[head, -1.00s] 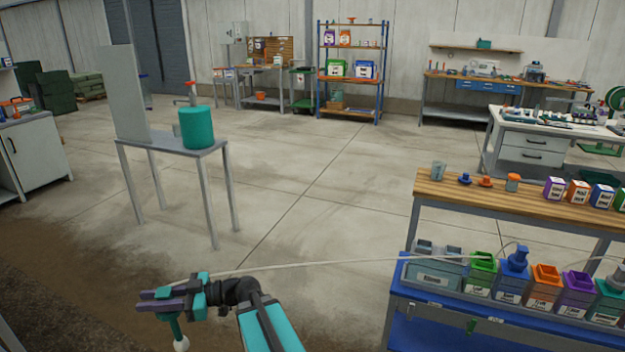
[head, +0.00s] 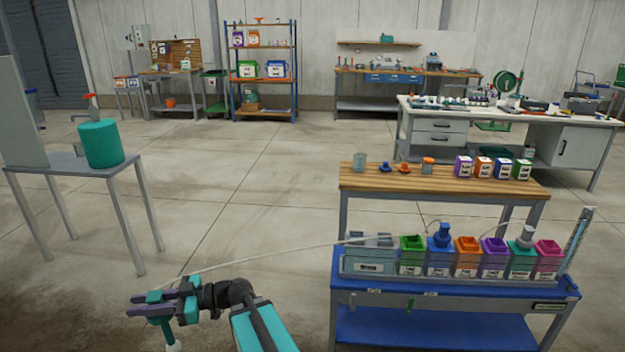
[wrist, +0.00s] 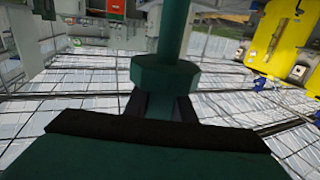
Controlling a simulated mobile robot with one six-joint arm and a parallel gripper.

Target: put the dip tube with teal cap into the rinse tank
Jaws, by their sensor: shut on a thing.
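My gripper (head: 146,304) is at the lower left of the head view, shut on the dip tube with teal cap (head: 161,323). The cap hangs below the fingers, with a pale end cut by the picture's lower edge. In the wrist view the dark teal cap (wrist: 166,74) with its wide collar sits between the fingers. A pale hose (head: 260,261) runs from near my gripper to the tank row. The wide clear tank (head: 368,266) at the row's left end looks like the rinse tank; its label is unreadable. My gripper is well left of it.
Green, blue, orange (head: 467,262), purple, teal and pink tanks stand right of the clear tank on a blue skid (head: 450,294). A wooden bench (head: 440,183) stands behind. A grey table (head: 65,163) with a teal canister (head: 102,145) is at left. Floor between is clear.

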